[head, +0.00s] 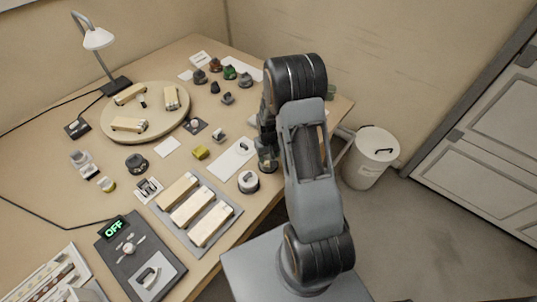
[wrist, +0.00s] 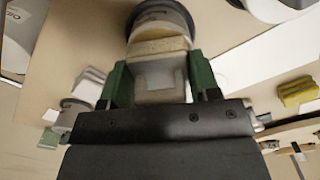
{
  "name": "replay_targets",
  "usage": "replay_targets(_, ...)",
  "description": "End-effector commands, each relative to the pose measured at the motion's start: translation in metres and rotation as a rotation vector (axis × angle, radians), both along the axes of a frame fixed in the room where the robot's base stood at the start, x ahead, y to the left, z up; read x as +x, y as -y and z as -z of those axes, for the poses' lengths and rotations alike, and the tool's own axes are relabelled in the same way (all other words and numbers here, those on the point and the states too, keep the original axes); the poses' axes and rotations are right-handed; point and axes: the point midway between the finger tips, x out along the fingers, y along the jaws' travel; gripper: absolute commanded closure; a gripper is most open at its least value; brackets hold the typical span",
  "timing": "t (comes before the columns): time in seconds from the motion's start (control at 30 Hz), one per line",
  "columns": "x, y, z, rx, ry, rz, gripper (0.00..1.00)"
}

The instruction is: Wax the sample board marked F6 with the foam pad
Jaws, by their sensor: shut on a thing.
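My gripper (wrist: 155,88) is shut on a pale grey block with a beige layer at its far end, which looks like the foam pad (wrist: 160,47). Just beyond the pad is a dark round tin (wrist: 168,8); I cannot tell whether they touch. In the head view my gripper (head: 266,148) is over the bench's right side, partly hidden by my arm. Three pale wooden boards (head: 193,209) lie side by side on a grey tray (head: 233,212). More pale boards (head: 129,124) lie on a round turntable (head: 147,134). I cannot read any F6 mark.
A white-rimmed round pot (head: 248,182) stands near the front edge. A yellow block (head: 201,153) and a white sheet (head: 233,160) lie beside it. A panel with an OFF display (head: 114,227) is at the front left. A lamp (head: 98,40) stands behind; a bin (head: 370,158) is on the floor.

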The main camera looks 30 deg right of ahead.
Motion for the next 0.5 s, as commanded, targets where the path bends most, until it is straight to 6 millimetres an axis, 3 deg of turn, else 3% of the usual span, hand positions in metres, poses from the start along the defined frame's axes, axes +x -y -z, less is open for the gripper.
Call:
replay_targets(0.3,-0.001,0.0,0.001,0.001,-0.004,0.0,0.63)
replay_targets(0.5,-0.001,0.0,-0.009,0.0,-0.002,0.0,0.63)
